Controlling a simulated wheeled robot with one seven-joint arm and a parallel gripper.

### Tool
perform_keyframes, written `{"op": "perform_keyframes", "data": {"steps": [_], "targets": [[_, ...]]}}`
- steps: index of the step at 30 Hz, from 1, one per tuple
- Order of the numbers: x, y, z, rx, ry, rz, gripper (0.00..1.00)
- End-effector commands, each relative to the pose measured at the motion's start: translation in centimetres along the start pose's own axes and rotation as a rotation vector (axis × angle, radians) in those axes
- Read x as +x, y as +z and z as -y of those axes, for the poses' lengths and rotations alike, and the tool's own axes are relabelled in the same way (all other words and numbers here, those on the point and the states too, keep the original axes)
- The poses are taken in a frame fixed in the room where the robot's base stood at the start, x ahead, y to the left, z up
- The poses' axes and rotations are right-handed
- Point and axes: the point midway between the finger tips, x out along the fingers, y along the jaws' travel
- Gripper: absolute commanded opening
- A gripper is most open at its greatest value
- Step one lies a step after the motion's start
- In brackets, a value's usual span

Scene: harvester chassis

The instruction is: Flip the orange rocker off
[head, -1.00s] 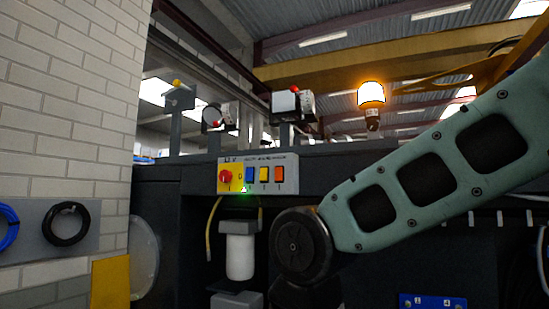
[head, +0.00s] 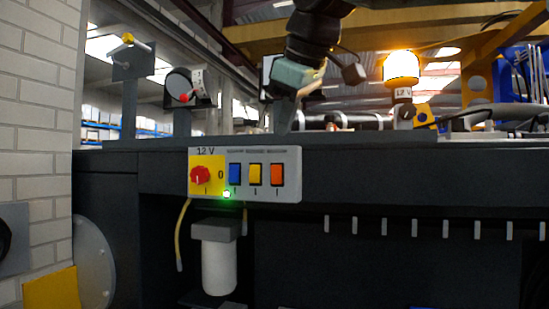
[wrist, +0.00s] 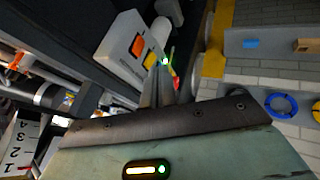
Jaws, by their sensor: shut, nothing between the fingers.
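The orange rocker (head: 277,174) is the rightmost of three rockers on the grey switch panel (head: 292,190) in the head view. Its tilt is too small to read. My gripper (wrist: 163,78) is shut and empty, its narrow grey fingers together in the wrist view. In the head view the teal hand hangs above the panel, apart from the rockers. A white box with an orange patch (wrist: 137,46) lies beyond the fingers in the wrist view; I cannot tell for sure whether it is the panel.
A blue rocker (head: 235,174), a yellow rocker (head: 256,174) and a red rotary knob (head: 200,175) share the panel. A green lamp (head: 227,194) is lit on it. An orange beacon (head: 401,68) glows at right. Space before the panel looks clear.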

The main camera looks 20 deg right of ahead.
Motion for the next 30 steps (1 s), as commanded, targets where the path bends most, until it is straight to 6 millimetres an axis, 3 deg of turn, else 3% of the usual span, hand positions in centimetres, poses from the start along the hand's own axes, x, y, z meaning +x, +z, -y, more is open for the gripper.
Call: {"op": "perform_keyframes", "data": {"steps": [11, 25, 30], "targets": [[1.3, 0.0, 0.1, 0.000, -0.003, 0.003, 0.00], [10.3, 0.0, 0.0, 0.000, -0.006, 0.004, 0.00], [10.9, -0.3, -2.5, 0.002, -0.002, 0.001, 0.00]]}}
